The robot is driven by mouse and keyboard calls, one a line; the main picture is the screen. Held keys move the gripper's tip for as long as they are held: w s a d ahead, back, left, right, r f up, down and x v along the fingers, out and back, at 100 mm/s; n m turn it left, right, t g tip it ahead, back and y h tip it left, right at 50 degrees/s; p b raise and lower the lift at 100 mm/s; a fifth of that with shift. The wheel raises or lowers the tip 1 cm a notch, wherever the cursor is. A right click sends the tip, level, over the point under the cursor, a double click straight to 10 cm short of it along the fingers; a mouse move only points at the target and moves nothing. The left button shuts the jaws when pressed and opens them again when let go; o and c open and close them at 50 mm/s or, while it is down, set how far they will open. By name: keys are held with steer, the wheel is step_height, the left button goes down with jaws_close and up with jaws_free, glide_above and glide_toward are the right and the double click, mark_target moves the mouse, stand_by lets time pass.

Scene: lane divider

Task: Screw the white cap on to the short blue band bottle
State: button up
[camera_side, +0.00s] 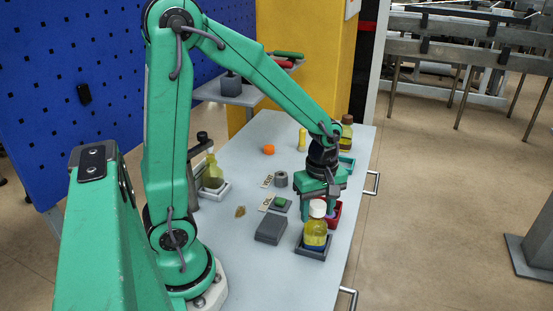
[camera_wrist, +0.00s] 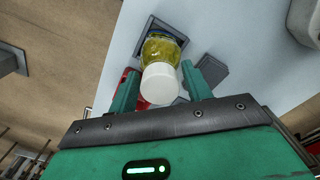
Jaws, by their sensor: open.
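The short bottle (camera_side: 315,236) holds yellow liquid, has a blue band low on its side and stands upright in a dark grey tray (camera_side: 314,254). The white cap (camera_side: 317,208) sits on top of it; I cannot tell how tightly. In the wrist view the cap (camera_wrist: 159,84) is large, with the bottle (camera_wrist: 162,47) behind it. My gripper (camera_wrist: 158,72) is open, one finger on each side of the cap with gaps showing.
A red tray (camera_side: 335,213) is just behind the bottle. A grey block (camera_side: 271,230), a green piece (camera_side: 281,202) and a grey ring (camera_side: 281,179) lie to its left. A brown-capped bottle (camera_side: 346,134) and a teal tray (camera_side: 347,163) are farther back. A yellow bottle (camera_side: 212,174) stands left.

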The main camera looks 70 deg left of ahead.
stand_by(0.3)
steer(key=shift+n, duration=0.9)
steer(key=shift+n, duration=0.8)
steer(key=c, duration=0.6)
